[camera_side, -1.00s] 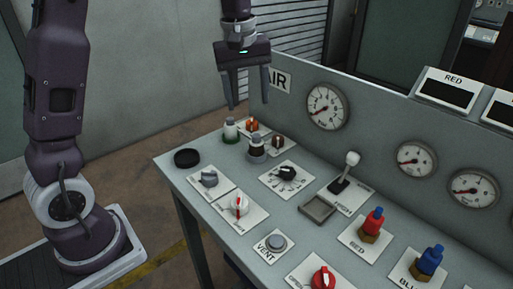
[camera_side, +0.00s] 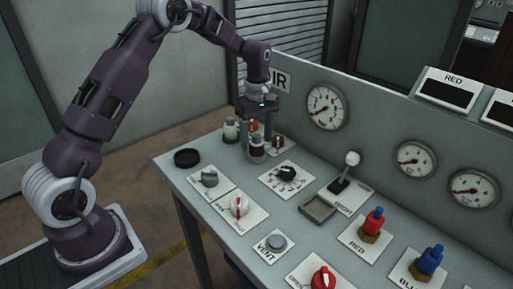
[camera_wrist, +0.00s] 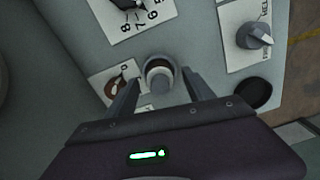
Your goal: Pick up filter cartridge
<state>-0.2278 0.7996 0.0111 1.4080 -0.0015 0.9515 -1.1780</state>
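The likely filter cartridge is a grey, light-topped cylinder (camera_side: 256,154) standing upright near the far left end of the panel. In the wrist view its round top (camera_wrist: 158,73) shows between my two fingers. My gripper (camera_side: 258,138) points down over it, with the fingers spread to either side. In the wrist view, gaps show between the cylinder and both fingertips, so my gripper (camera_wrist: 160,80) is open and not holding it. The fingers partly hide the cylinder in the side view.
A green-based bottle (camera_side: 231,131) and a small valve plate (camera_side: 279,143) stand close by. A black round dish (camera_side: 187,158), a grey knob (camera_side: 209,178) and a dial (camera_side: 286,173) lie nearer. The upright gauge wall (camera_side: 300,135) rises just behind.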

